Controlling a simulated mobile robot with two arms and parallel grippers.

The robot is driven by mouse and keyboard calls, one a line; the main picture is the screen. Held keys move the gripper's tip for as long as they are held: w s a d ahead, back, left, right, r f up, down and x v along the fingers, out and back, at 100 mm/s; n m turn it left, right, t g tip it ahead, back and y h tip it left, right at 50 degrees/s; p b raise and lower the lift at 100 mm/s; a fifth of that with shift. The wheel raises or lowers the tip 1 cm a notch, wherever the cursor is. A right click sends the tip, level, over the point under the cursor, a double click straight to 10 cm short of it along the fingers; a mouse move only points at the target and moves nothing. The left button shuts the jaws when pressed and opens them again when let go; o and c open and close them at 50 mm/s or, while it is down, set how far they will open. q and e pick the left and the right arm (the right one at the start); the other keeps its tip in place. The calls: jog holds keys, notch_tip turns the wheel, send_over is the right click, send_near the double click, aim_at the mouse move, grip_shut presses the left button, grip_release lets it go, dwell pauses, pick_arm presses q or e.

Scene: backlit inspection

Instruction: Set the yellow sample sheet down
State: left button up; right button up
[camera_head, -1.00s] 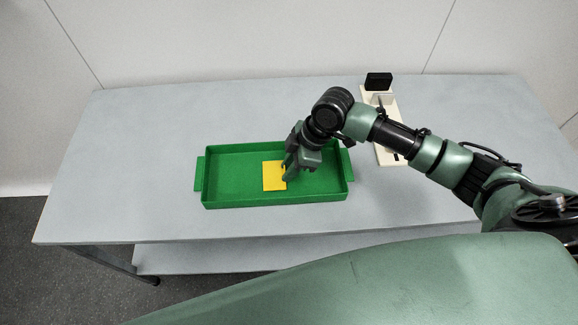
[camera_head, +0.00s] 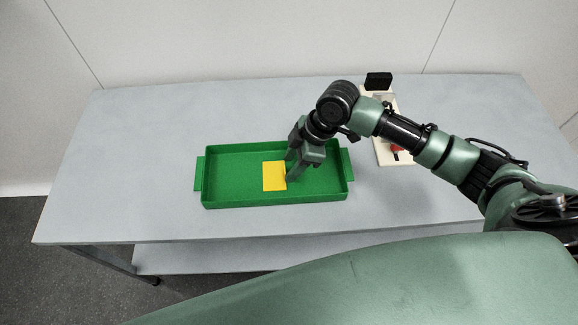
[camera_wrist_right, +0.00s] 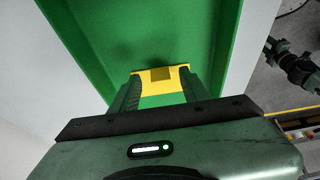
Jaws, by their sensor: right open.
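The yellow sample sheet (camera_head: 273,176) lies in the middle of the green tray (camera_head: 228,203). My right gripper (camera_head: 290,177) is open, just at the right edge of the sheet, over the tray. In the right wrist view the sheet (camera_wrist_right: 155,74) shows ahead of and between the two spread fingers of the gripper (camera_wrist_right: 160,88), with a darker patch on it. Whether the fingertips touch the sheet cannot be told. The left gripper is not in view.
The tray stands on a grey table (camera_head: 120,150) with a handle at each end. Behind my right arm is a cream-coloured stand (camera_head: 384,158) with a black block (camera_head: 378,80) and something red on it. The table left of the tray is clear.

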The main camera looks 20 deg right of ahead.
jog(key=v, duration=1)
jog(key=shift+d, duration=0.1)
